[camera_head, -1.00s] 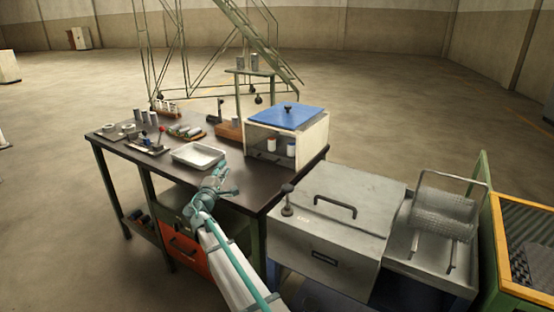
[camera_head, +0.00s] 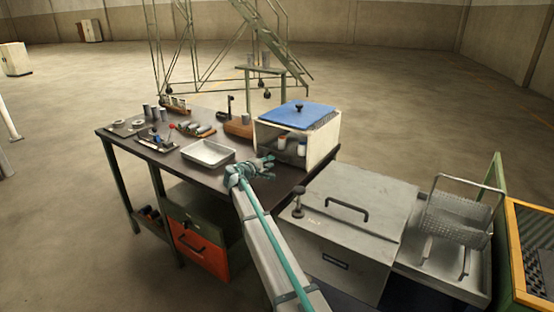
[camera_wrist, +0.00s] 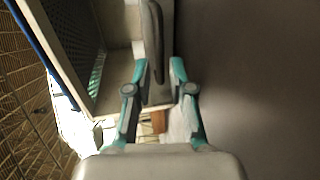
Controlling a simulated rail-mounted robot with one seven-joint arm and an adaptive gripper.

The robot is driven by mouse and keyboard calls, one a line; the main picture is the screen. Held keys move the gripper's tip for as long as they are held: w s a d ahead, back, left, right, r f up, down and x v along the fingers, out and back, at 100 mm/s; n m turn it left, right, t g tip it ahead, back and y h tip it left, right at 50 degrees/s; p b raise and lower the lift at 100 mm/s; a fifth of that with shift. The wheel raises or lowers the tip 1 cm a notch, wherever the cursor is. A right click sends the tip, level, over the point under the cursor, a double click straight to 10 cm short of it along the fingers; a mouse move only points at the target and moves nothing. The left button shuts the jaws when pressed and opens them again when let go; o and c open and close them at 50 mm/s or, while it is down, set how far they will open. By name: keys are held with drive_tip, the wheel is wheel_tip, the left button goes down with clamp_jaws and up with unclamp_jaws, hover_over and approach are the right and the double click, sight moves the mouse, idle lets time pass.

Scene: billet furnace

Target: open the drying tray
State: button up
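A white box (camera_head: 320,150) with a blue lid (camera_head: 298,114) stands at the right end of the workbench. The drying tray seems to be its low front part, largely hidden behind my gripper (camera_head: 268,165) in the head view. My gripper is just in front of the box's lower front. In the wrist view, a dark upright handle (camera_wrist: 153,40) on a pale front lies between the two teal fingers of my gripper (camera_wrist: 160,68). The fingers are apart, one on each side of the handle; firm contact cannot be made out.
A shallow metal pan (camera_head: 208,153) lies on the bench (camera_head: 180,172) left of my gripper. White jars (camera_head: 302,147) stand inside the box. A grey lidded unit (camera_head: 352,225) with a wire basket (camera_head: 458,220) beside it is close on the right. An orange drawer (camera_head: 198,248) is below the bench.

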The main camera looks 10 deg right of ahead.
sight(276, 159)
drive_tip(key=shift+p+x, duration=0.35)
drive_tip(key=shift+x, duration=2.45)
clamp_jaws()
